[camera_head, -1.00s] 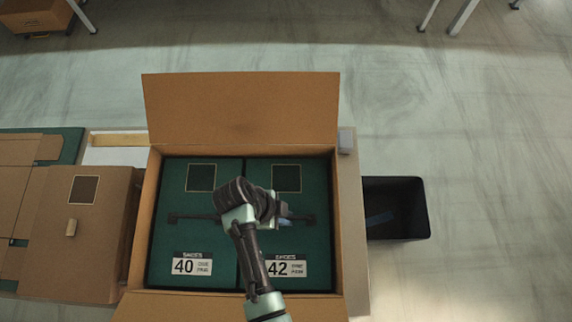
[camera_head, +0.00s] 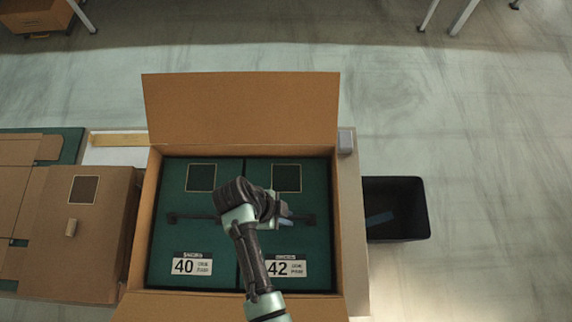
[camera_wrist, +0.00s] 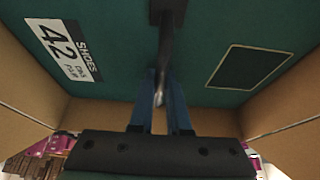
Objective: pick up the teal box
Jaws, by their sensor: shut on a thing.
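Two teal boxes lie side by side in an open brown carton (camera_head: 240,110). The left teal box (camera_head: 172,235) has a label reading 40, and the right teal box (camera_head: 318,240) has one reading 42. A dark strap runs across each box top. My gripper (camera_head: 280,212) is over the right box, at its strap. In the wrist view, the blue fingers of my gripper (camera_wrist: 165,90) are shut on the dark strap (camera_wrist: 166,40) of the box labelled 42 (camera_wrist: 120,70). The box appears level in the carton; any lift cannot be told.
The carton's flaps stand out around the boxes, with walls close on each side. A closed brown carton (camera_head: 85,260) is at left, and a black bin (camera_head: 405,205) is at right. Open floor (camera_head: 470,130) lies beyond.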

